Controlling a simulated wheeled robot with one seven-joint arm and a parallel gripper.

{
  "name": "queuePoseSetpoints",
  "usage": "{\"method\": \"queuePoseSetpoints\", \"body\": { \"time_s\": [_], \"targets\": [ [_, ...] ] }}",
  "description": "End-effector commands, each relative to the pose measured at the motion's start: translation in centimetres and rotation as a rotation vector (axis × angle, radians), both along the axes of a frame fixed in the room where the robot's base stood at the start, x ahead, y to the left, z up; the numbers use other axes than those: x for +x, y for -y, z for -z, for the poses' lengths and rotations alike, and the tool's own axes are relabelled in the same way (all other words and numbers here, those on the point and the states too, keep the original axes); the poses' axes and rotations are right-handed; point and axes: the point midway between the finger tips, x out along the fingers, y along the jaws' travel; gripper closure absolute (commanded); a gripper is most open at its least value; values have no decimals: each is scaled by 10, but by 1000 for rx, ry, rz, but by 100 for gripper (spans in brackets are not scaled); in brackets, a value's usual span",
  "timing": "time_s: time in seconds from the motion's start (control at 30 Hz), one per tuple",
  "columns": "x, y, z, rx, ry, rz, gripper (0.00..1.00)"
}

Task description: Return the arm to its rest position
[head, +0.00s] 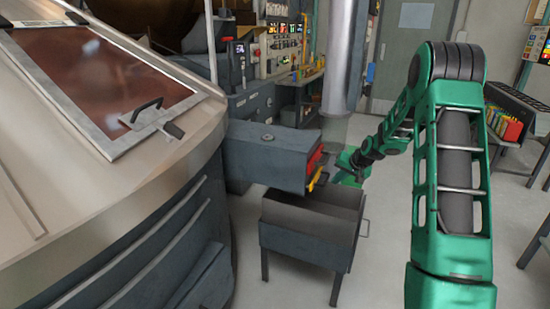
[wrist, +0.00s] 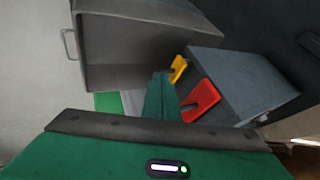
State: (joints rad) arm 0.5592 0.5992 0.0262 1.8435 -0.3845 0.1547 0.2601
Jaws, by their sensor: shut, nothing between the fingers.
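My green arm stands at the right of the head view and reaches back and left. My gripper (head: 340,176) is at its far end, small and partly hidden, close to the end of a dark grey box-shaped chute (head: 268,155). In the wrist view my gripper (wrist: 160,88) is shut and empty, its green fingers together. A red tab (wrist: 201,101) and a yellow tab (wrist: 179,68) on the chute's end lie just right of the fingers. The yellow tab (head: 318,180) also shows in the head view. I cannot tell whether the fingers touch either tab.
An open grey bin (head: 305,240) on legs stands below the chute. A large metal vessel (head: 120,190) with a brown hatch window fills the left. A vertical pipe (head: 347,55) and control panels stand behind. A rack (head: 515,108) is at right. Floor shows between bin and arm.

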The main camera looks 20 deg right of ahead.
Motion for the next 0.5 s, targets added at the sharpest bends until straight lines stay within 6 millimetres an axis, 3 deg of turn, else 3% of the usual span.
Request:
{"method": "queuePoseSetpoints", "body": {
  "time_s": [0.17, 0.27, 0.5],
  "targets": [
    [-6, -2, -7, -11, -11, -5, 100],
    [-24, -7, -21, -38, -43, -16, 100],
    [-102, -27, -69, -123, -176, -46, 100]
  ]
}}
